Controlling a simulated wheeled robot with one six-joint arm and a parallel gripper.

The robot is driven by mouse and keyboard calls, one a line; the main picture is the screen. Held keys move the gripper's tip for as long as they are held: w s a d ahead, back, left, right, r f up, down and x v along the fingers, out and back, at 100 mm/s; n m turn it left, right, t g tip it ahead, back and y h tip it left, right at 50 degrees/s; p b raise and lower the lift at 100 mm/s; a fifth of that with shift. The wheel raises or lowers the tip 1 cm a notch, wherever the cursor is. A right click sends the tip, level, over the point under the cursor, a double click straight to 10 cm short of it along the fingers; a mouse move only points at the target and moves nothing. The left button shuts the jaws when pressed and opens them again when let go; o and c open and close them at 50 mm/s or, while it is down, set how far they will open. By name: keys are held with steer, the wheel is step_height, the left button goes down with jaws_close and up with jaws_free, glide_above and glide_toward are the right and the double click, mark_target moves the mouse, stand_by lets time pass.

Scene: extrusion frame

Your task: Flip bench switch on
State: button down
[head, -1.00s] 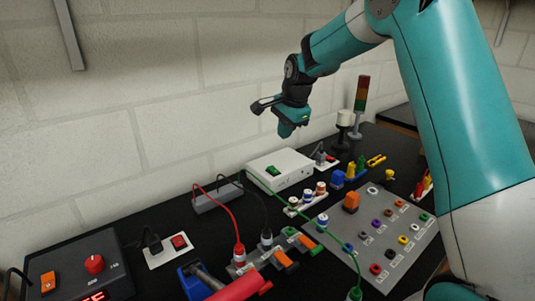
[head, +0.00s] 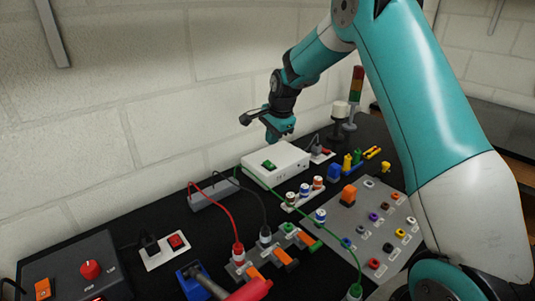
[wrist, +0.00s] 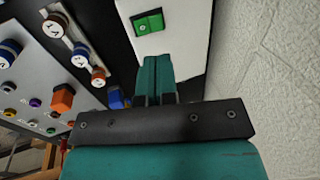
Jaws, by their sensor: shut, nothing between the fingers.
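A white box (head: 290,160) stands against the wall with a green rocker switch (head: 268,165) on its top. The green switch also shows in the wrist view (wrist: 148,22), just beyond my fingertips. My gripper (head: 279,134) is above the back of the white box, pointing down, shut and empty. In the wrist view its two teal fingers (wrist: 156,68) lie side by side, over the box. I cannot tell from the pictures whether the fingers touch the box, or which way the rocker is tilted. A red switch (head: 176,241) sits on a white plate at the left.
A grey panel (head: 350,215) with coloured sockets and an orange knob lies right of the box. Round terminals (head: 305,189) stand before the box. Red, black and green cables arch over the bench. A signal tower (head: 356,90) stands behind. The wall is close behind my gripper.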

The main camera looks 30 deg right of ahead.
mark_target(267, 162)
steer(key=p+x, duration=0.2)
steer(key=x, duration=0.5)
steer(key=shift+w+f, duration=0.1)
steer(key=shift+f, duration=0.4)
steer(key=shift+w+a+f+b, duration=0.1)
steer(key=shift+f+b, duration=0.2)
steer(key=shift+f, duration=0.05)
steer(key=shift+r, duration=0.1)
